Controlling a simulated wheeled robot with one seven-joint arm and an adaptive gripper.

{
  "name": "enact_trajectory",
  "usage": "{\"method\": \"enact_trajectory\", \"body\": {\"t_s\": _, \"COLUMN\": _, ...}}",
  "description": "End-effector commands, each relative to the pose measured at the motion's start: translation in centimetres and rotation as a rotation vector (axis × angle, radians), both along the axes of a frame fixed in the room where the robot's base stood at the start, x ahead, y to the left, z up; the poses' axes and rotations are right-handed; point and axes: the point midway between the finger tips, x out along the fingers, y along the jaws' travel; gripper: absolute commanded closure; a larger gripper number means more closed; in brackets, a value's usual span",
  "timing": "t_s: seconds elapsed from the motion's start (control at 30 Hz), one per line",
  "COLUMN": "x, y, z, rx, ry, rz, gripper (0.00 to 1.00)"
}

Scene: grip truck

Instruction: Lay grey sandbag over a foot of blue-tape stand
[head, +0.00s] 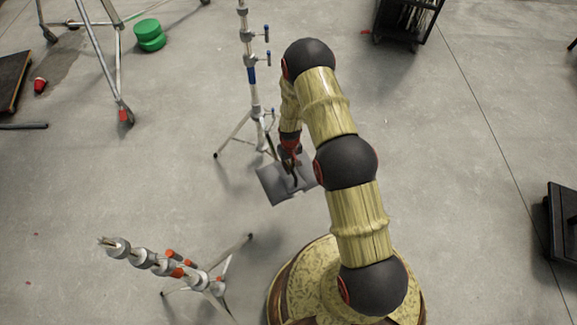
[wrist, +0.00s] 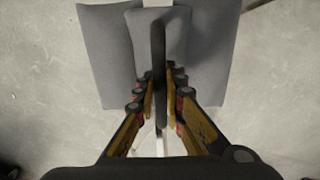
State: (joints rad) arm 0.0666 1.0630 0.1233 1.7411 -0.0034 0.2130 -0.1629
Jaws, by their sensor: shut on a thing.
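The grey sandbag (head: 270,188) hangs or rests below my gripper (head: 291,163) in the head view. In the wrist view the sandbag (wrist: 105,50) shows grey panels on both sides of a dark strap (wrist: 159,50). My gripper (wrist: 161,85) is shut on that strap. The blue-tape stand (head: 252,75) is upright just left of and behind the sandbag, its legs spread. One foot points left; another runs toward the sandbag's far edge. I cannot tell whether the bag touches that foot or the floor.
A stand with orange tape (head: 178,271) is at the lower left. A tripod leg (head: 105,65), green round object (head: 149,35) and red cup (head: 40,85) are at the upper left. A dark cart (head: 405,20) is at the upper right. Floor right of my arm is mostly clear.

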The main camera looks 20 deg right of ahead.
Motion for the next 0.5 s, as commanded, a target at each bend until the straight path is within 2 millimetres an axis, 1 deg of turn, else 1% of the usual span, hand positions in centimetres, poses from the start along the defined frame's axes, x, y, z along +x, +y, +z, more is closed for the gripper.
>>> {"method": "enact_trajectory", "body": {"t_s": 0.03, "x": 0.6, "y": -0.3, "z": -0.9, "rx": -0.001, "ry": -0.004, "rz": 0.005, "gripper": 1.00}}
{"method": "enact_trajectory", "body": {"t_s": 0.1, "x": 1.1, "y": -0.7, "z": -2.3, "rx": 0.000, "ry": -0.005, "rz": 0.014, "gripper": 1.00}}
{"method": "enact_trajectory", "body": {"t_s": 0.5, "x": 2.4, "y": -2.7, "z": -10.4, "rx": -0.001, "ry": -0.003, "rz": 0.065, "gripper": 1.00}}
